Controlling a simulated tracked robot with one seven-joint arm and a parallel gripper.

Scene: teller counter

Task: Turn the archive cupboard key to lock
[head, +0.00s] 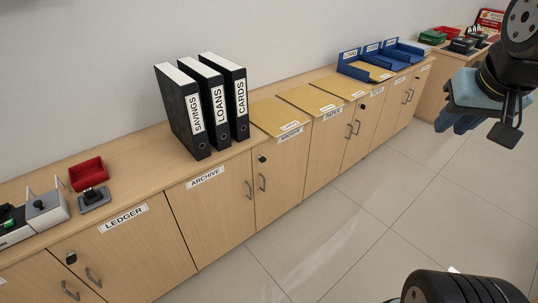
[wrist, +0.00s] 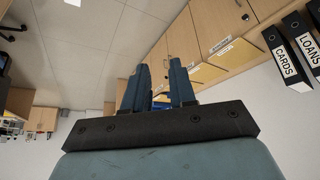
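The archive cupboard (head: 213,208) is a pale wood double-door unit with an ARCHIVE label (head: 205,177) at its upper left. Both doors look closed, with grey bar handles near the middle seam. A small dark lock with the key place (head: 262,159) sits near the top of the right door; the key's angle is too small to tell. My gripper (head: 455,122) is at the upper right, over the floor and well away from the cupboard. In the wrist view its two blue fingers (wrist: 157,92) stand apart with an empty gap.
Black binders (head: 207,105), tan folders (head: 310,98) and blue trays (head: 375,60) stand on the counter top. The ledger cupboard (head: 130,250) is to the left, with its own lock (head: 71,258). The tiled floor (head: 330,235) before the cupboards is clear.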

